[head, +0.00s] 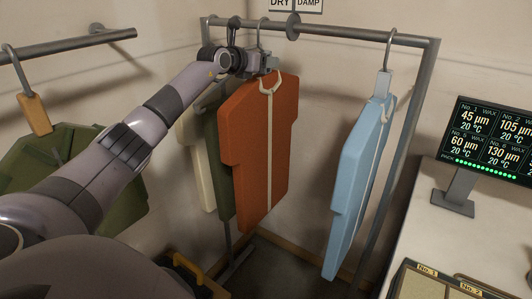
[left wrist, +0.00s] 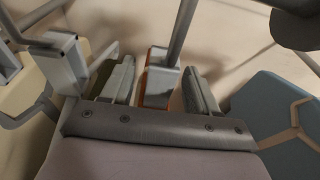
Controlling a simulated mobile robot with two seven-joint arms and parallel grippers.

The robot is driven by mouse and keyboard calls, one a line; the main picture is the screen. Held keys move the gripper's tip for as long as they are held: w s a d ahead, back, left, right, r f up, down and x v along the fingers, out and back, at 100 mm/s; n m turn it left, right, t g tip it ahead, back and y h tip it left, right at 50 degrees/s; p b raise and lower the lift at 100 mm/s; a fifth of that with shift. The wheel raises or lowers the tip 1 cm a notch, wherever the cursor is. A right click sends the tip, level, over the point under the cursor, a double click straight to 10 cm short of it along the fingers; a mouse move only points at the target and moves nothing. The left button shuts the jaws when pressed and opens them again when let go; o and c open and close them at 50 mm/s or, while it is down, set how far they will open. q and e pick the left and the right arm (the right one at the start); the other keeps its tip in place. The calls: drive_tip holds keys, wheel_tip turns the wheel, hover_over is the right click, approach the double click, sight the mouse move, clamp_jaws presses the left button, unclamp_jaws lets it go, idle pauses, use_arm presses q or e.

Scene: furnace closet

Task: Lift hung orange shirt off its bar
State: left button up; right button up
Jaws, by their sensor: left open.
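The orange shirt (head: 250,150) hangs by its hanger hook (head: 262,30) from the grey bar (head: 350,34), left of centre in the head view. It hangs upright with a cream stripe down its front. My left gripper (head: 264,66) is at the top of the shirt, just under the bar. In the left wrist view my left gripper (left wrist: 159,84) is open, with its two fingers on either side of the hanger's grey block (left wrist: 160,84). Gaps show between the block and both fingers. My right gripper is not in view.
A green shirt (head: 220,165) and a cream shirt (head: 193,135) hang close behind, to the left. A light blue shirt (head: 350,180) hangs at the right. A disc (head: 293,26) on the bar sits under the DRY and DAMP signs. A display (head: 490,140) stands on the right counter.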

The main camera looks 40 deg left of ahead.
sight(265, 51)
use_arm(q)
clamp_jaws()
drive_tip(key=shift+r, duration=0.15)
drive_tip(key=shift+r, duration=0.1)
drive_tip(key=shift+s+r, duration=0.2)
drive_tip(key=shift+r, duration=0.4)
drive_tip(key=shift+s+r, duration=0.2)
drive_tip(key=shift+r, duration=0.35)
drive_tip(key=shift+s, duration=0.2)
drive_tip(key=shift+s+d+r, duration=0.1)
drive_tip(key=shift+s+r, duration=0.35)
drive_tip(key=shift+s, duration=0.05)
